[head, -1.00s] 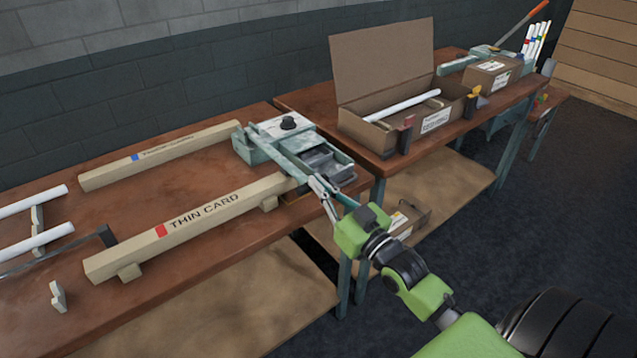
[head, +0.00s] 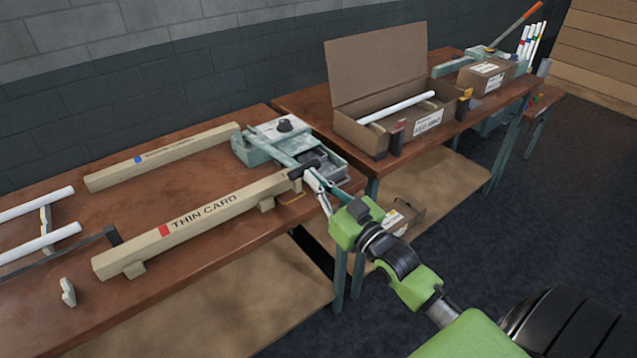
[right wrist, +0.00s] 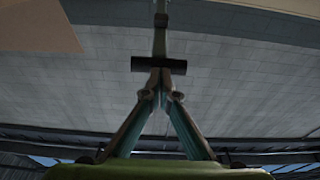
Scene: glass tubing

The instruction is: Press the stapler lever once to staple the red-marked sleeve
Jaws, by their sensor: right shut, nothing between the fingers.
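The stapler (head: 285,130) is a pale teal machine with a black knob on top, at the right end of the near bench. Its lever (head: 304,169) reaches toward the front and ends in a black crossbar grip. The red-marked sleeve (head: 205,212), a long beige piece lettered THIN CARD, lies with its right end near the stapler. My right gripper (head: 318,183) is shut and empty, its tips close to the lever grip. In the right wrist view the grip (right wrist: 175,66) shows just beyond the fingertips (right wrist: 158,76); I cannot tell whether they touch. My left gripper is out of view.
A blue-marked sleeve (head: 165,155) lies behind. White tubes (head: 40,240) rest at the left. The farther bench bears an open carton (head: 375,70) and another machine with an orange-handled lever (head: 520,25). Dark floor lies clear at the right.

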